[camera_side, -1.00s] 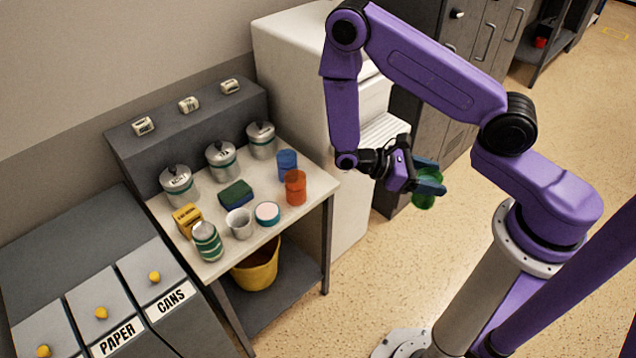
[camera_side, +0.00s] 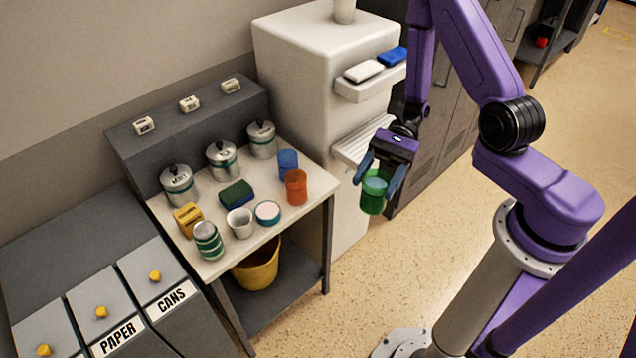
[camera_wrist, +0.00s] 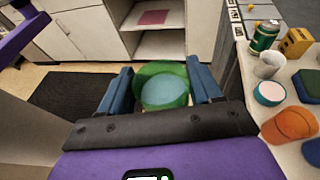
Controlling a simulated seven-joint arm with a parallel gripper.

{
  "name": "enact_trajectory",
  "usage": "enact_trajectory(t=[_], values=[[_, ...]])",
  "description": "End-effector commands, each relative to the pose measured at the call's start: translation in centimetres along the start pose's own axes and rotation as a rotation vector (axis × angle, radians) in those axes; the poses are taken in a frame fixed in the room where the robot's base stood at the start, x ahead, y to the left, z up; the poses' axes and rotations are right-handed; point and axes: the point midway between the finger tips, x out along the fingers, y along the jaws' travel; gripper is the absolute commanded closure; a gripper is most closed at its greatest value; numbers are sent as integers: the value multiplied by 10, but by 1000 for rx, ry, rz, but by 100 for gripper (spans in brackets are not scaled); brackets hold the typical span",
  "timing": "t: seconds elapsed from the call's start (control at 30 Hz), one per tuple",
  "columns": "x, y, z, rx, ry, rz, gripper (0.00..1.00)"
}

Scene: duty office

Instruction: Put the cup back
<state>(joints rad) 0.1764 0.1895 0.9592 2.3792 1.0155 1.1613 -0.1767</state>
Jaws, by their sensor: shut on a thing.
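A green see-through cup (camera_side: 372,203) is in the blue fingers of my gripper (camera_side: 376,184), held upright or nearly so. It hangs in the air over the floor, to the right of the small table (camera_side: 316,200) and in front of the white machine (camera_side: 290,75). In the wrist view the cup (camera_wrist: 163,72) sits between the two blue fingers of my gripper (camera_wrist: 161,88), with a pale disc inside its rim. I cannot tell whether that is contents or the cup's bottom. An orange cup (camera_side: 296,190) and a blue cup (camera_side: 288,160) stand at the table's right side.
The table also holds a white cup (camera_side: 240,225), a teal tub (camera_side: 267,214), a striped can (camera_side: 207,240), a yellow object (camera_side: 187,219), a sponge (camera_side: 236,193) and lidded canisters (camera_side: 221,160). A yellow bucket (camera_side: 257,268) stands below. The machine has a slatted ledge (camera_side: 350,148).

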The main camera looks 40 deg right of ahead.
Motion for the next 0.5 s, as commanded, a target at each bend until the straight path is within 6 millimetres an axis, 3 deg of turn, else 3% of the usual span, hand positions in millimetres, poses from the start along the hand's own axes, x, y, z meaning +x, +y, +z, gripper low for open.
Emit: enact_trajectory(t=[0.2,0.27,0.37,0.5], values=[[-37,-45,-13,121,-1,-385,78],[-47,-52,-16,144,-2,-462,78],[-60,-60,-21,172,-1,-552,93],[-69,-65,-25,194,-2,-622,93]])
